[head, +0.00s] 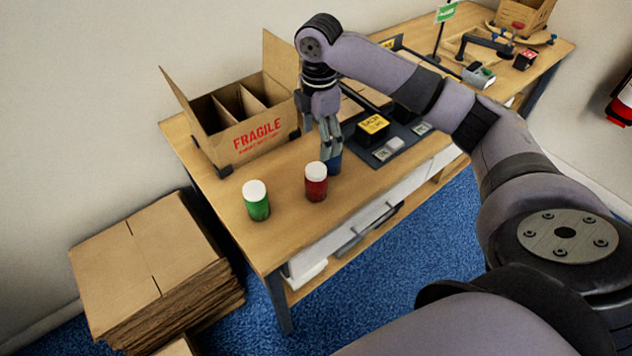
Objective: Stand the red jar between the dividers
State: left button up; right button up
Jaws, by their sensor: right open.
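The red jar (316,186) with a white lid stands upright near the front edge of the wooden table. An open carton marked FRAGILE (257,136) stands behind it to the left, with cardboard dividers (228,104) showing inside. My right gripper (331,146) points down above a blue object, just behind and to the right of the red jar. It is open; its fingers are close to the blue object, and I cannot tell whether they touch it. The floor of the carton is hidden. My left gripper is not in view.
A green jar (256,200) with a white lid stands left of the red jar. The blue object (333,163) is partly hidden by my gripper. Flattened cartons (150,262) are stacked on the floor at left.

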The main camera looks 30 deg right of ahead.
aim_at(317, 176)
jog(key=f, duration=0.7)
jog(key=f+p, duration=0.1)
jog(key=f, duration=0.6)
jog(key=shift+w+a, duration=0.1)
jog(key=shift+a, duration=0.1)
jog(key=shift+r, duration=0.1)
jog(key=shift+c, duration=0.3)
jog(key=c, duration=1.4)
